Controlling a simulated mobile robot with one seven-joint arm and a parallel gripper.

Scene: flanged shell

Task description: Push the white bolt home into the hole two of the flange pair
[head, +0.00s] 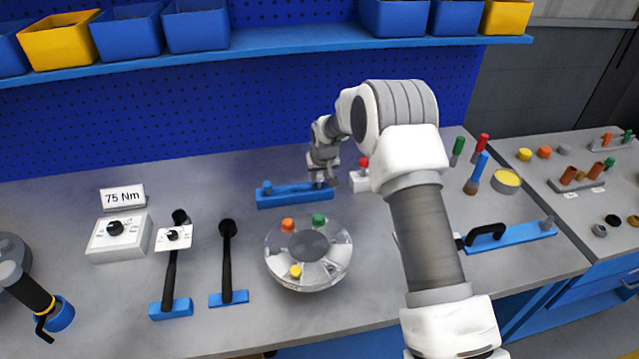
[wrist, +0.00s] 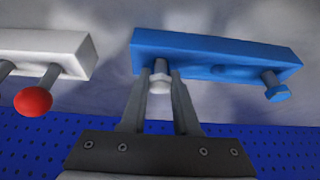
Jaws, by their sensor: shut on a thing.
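The white bolt (wrist: 159,84) stands at one end of a blue bar-shaped rack (head: 290,197), which also shows in the wrist view (wrist: 215,50). My gripper (head: 320,183) is at the right end of this rack. In the wrist view my gripper (wrist: 160,85) is shut on the white bolt, with one finger on each side of its head. The bolt's lower end is hidden. I cannot tell which hole is two.
A blue bolt (head: 267,187) stands at the rack's other end. A white block (head: 359,182) with a red-topped piece is close to the right of my gripper. Two black-handled tools (head: 228,262) lie left of the flange pair. A blue shelf (head: 250,45) runs above the back.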

